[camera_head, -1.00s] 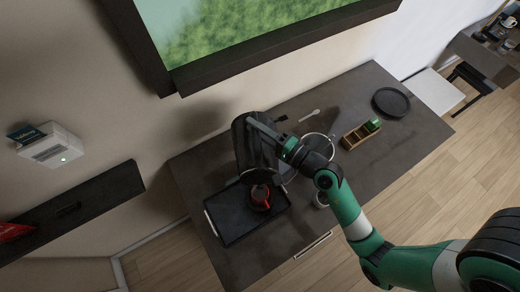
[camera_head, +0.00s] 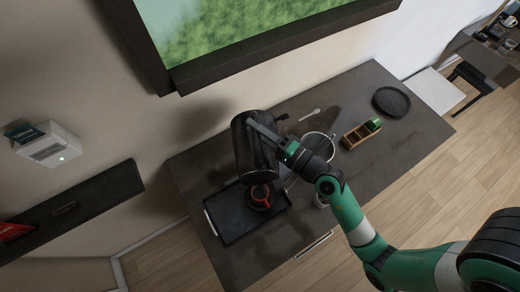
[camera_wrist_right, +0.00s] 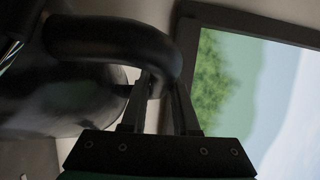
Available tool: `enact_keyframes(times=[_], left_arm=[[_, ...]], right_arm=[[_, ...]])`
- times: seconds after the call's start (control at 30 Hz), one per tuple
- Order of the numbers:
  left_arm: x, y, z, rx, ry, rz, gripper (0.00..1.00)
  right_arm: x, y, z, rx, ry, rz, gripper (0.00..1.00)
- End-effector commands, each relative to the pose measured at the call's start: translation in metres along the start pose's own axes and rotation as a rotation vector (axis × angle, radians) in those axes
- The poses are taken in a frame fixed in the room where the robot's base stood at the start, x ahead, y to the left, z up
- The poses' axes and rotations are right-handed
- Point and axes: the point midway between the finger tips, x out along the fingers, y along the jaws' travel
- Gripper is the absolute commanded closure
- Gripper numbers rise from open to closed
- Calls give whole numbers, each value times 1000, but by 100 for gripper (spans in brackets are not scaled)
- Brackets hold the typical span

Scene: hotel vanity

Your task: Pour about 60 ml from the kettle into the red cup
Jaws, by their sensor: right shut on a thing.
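The dark kettle (camera_head: 252,150) is tilted over the black tray, with its lower end close above the red cup (camera_head: 260,194) in the head view. The cup sits on the black tray (camera_head: 232,230). My right gripper (camera_head: 262,130) is shut on the kettle's handle. In the right wrist view the black handle (camera_wrist_right: 110,40) passes by the fingers of the gripper (camera_wrist_right: 160,95), and the shiny kettle body (camera_wrist_right: 60,95) is at the left. I cannot make out a stream or the level in the cup. My left gripper is not in view.
A wooden divided box (camera_head: 356,136) with a green item, a round black tray (camera_head: 391,101), a spoon (camera_head: 310,114) and a round glass-like vessel (camera_head: 318,146) stand on the dark counter (camera_head: 400,140). A framed picture (camera_head: 250,35) hangs on the wall behind.

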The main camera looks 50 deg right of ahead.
Motion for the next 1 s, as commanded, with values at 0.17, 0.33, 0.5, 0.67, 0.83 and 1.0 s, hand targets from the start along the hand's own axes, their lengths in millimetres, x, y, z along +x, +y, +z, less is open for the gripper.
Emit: enact_keyframes(times=[0.17,0.33,0.5,0.67,0.83,1.0], left_arm=[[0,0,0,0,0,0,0],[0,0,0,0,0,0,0],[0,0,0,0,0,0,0],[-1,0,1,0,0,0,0],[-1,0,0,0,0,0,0],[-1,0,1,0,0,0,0]], right_arm=[[1,-4,-2,-5,2,-11,100],[3,-4,-3,-5,1,-12,100],[5,-4,-6,-7,1,-14,100],[6,-4,-6,-8,1,-15,100],[6,-4,-7,-9,1,-15,100],[6,-4,-7,-10,1,-17,100]])
